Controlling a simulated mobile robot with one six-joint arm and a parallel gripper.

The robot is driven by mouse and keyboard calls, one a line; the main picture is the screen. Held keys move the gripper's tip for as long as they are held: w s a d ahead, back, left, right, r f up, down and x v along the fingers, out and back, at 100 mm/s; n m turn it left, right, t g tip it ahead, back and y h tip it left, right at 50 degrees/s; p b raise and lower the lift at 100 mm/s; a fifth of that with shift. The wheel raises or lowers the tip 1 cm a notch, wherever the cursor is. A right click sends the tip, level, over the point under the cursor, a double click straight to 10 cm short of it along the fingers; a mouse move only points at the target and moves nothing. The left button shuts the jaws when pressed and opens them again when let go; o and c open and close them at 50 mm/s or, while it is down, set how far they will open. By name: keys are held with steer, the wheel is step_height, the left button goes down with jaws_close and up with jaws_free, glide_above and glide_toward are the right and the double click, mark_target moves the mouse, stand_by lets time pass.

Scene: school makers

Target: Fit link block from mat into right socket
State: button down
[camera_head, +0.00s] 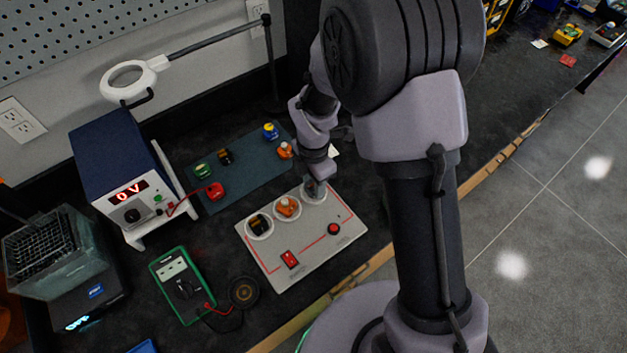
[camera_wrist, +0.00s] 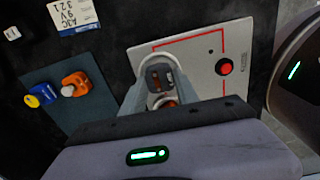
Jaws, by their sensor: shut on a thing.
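In the head view my gripper (camera_head: 315,188) is down at the right socket (camera_head: 318,198) and hides the block. I cannot tell whether the block is fully seated. The white board (camera_head: 270,271) has an orange block (camera_head: 287,207) in its middle socket and a black and orange block (camera_head: 260,225) in its left socket.
The dark mat (camera_head: 240,183) holds green (camera_head: 203,170), black (camera_head: 225,156), red (camera_head: 215,191), blue (camera_head: 270,131) and orange (camera_head: 286,150) parts. A power supply (camera_head: 125,180), multimeter (camera_head: 180,285) and magnifier lamp (camera_head: 128,80) stand left. The board carries a red button (camera_head: 334,229).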

mark_target(313, 185)
steer(key=shift+f+b, duration=0.45)
steer(key=shift+f, duration=0.1)
steer(key=c, duration=1.2)
jaws_free()
step_height(313, 185, up, 11)
steer(key=p, duration=0.9)
